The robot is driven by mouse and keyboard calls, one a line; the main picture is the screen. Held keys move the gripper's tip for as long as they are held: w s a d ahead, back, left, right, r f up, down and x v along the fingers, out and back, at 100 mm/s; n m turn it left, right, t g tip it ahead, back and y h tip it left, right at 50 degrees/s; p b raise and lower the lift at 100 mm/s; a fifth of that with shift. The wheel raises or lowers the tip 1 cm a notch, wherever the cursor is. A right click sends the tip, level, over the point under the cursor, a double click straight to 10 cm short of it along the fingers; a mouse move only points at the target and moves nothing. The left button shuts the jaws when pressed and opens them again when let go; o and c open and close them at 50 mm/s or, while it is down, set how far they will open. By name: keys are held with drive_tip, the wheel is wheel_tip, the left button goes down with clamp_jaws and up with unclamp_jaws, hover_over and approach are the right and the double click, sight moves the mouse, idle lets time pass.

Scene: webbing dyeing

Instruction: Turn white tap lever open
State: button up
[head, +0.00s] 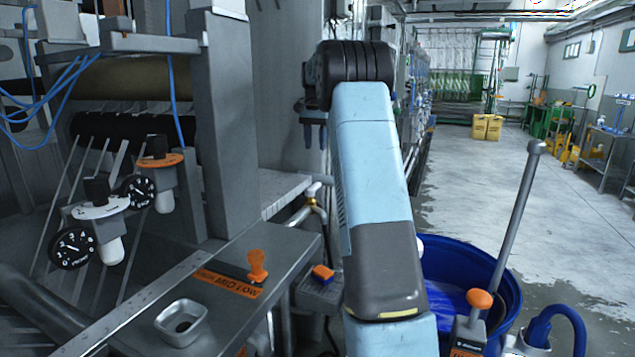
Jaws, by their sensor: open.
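A small tap with a brass-coloured body (313,203) sits left of my arm, at the end of a pipe beside the machine. A short white lever (314,187) shows on top of it. My arm partly covers the area just right of the tap. My gripper (315,146) hangs with its dark fingers pointing down, above the tap in the picture. Its fingers are apart and nothing shows between them. I cannot tell how far the fingers are from the lever in depth.
A metal panel with an orange lever (258,264) and a small square cup (182,322) lies at the front left. A blue-and-orange block (323,272) sits beside it. A blue barrel (508,295) stands right of my arm. Open floor (490,180) extends at the right.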

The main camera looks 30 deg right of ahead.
sight(316, 184)
drive_tip(key=shift+o, duration=1)
drive_tip(key=shift+s, duration=0.1)
wheel_tip(316, 184, down, 14)
drive_tip(key=shift+r, duration=0.1)
clamp_jaws()
